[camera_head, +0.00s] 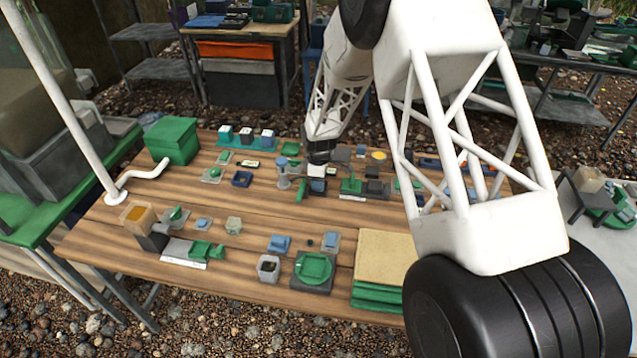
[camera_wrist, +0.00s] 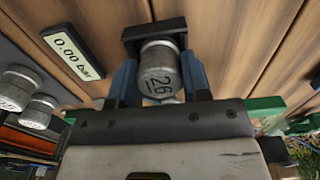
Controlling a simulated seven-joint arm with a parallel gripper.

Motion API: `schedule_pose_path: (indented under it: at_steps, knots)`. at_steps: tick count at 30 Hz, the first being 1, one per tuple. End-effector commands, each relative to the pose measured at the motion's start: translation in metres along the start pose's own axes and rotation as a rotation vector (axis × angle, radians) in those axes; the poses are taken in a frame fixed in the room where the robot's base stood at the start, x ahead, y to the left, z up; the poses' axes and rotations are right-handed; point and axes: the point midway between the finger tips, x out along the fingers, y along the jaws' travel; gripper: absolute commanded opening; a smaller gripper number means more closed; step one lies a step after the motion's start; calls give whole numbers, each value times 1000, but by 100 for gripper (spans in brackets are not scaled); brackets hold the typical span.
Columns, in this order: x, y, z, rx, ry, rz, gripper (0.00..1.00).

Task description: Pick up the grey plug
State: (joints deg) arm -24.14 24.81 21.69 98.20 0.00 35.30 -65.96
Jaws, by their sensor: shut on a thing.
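The grey plug (camera_wrist: 160,70) is a short, worn metal cylinder marked "26". It shows in the wrist view between the two blue fingers of my gripper (camera_wrist: 158,80), which is shut on it. A black square-edged holder (camera_wrist: 155,29) shows just beyond the plug. I cannot tell whether the plug still touches it. In the head view my arm reaches to the back middle of the wooden table (camera_head: 215,262), and the plug is too small to make out there.
A "0.00 bar" display (camera_wrist: 72,52) and two more grey cylinders (camera_wrist: 15,88) lie left of my gripper. A green box (camera_head: 172,140) stands at the table's back left. A tan-topped green stack (camera_head: 383,258) stands at the front right. Small parts crowd the table.

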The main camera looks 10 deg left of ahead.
Motion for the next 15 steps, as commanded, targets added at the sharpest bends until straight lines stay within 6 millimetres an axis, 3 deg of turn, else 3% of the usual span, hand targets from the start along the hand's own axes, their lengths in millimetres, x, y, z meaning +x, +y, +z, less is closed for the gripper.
schedule_pose_path:
  at_steps: [8,15]
  knots:
    - [-12,0,0,0,1,2,14]
    - [-38,0,0,0,1,2,14]
